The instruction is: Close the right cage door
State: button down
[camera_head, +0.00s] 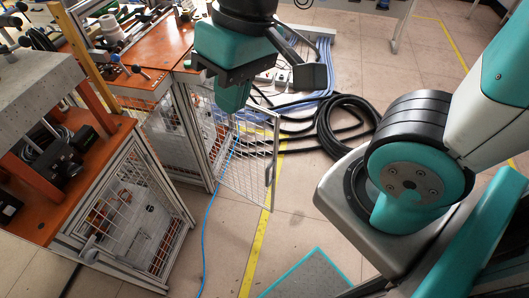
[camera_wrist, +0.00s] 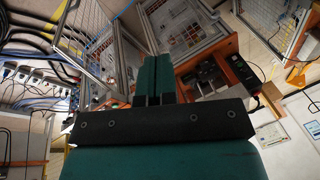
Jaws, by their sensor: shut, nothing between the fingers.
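The right cage door (camera_head: 252,168), a pale metal frame with wire mesh, stands open in the head view. It swings out to the right from the middle cabinet's front. A handle sits near its free edge. In the wrist view a mesh door (camera_wrist: 84,32) shows at upper left, left of my fingers. My gripper (camera_head: 232,108) points down by the door's upper part and hides some of it. In the wrist view my gripper (camera_wrist: 154,58) has its teal fingers together, with nothing between them. I cannot tell whether the fingers touch the door.
Another mesh cage (camera_head: 135,215) stands at front left under an orange bench (camera_head: 90,180). Black hoses (camera_head: 345,125) lie coiled on the floor behind the door. A blue cable (camera_head: 209,220) runs along the floor. The floor around the yellow line (camera_head: 257,250) is mostly clear.

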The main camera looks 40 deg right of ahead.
jog(key=w+d+f+m+t+h+b, duration=0.1)
jog(key=w+d+f+m+b, duration=0.2)
jog(key=f+b, duration=0.35)
jog(key=w+f+m+h+b, duration=0.25)
jog(key=f+m+b, duration=0.25)
jog(key=f, duration=0.3)
jog(key=m+t+h+b, duration=0.2)
jog(key=m+h+b, duration=0.6)
jog(key=m+b, duration=2.35)
send_near(266, 148)
jog(key=d+f+n+b, duration=0.1)
jog(key=w+d+f+n+b, duration=0.1)
jog(key=f+n, duration=0.1)
jog(key=f+n+b, duration=0.1)
jog(key=b, duration=0.1)
jog(key=shift+w+d+f+n, duration=0.2)
jog(key=shift+d+f+n, duration=0.05)
jog(key=shift+d+f, duration=0.15)
jog(key=shift+w+d+r, duration=0.15)
jog(key=shift+w+d, duration=0.15)
jog(key=shift+d, duration=0.4)
jog(key=shift+d, duration=0.1)
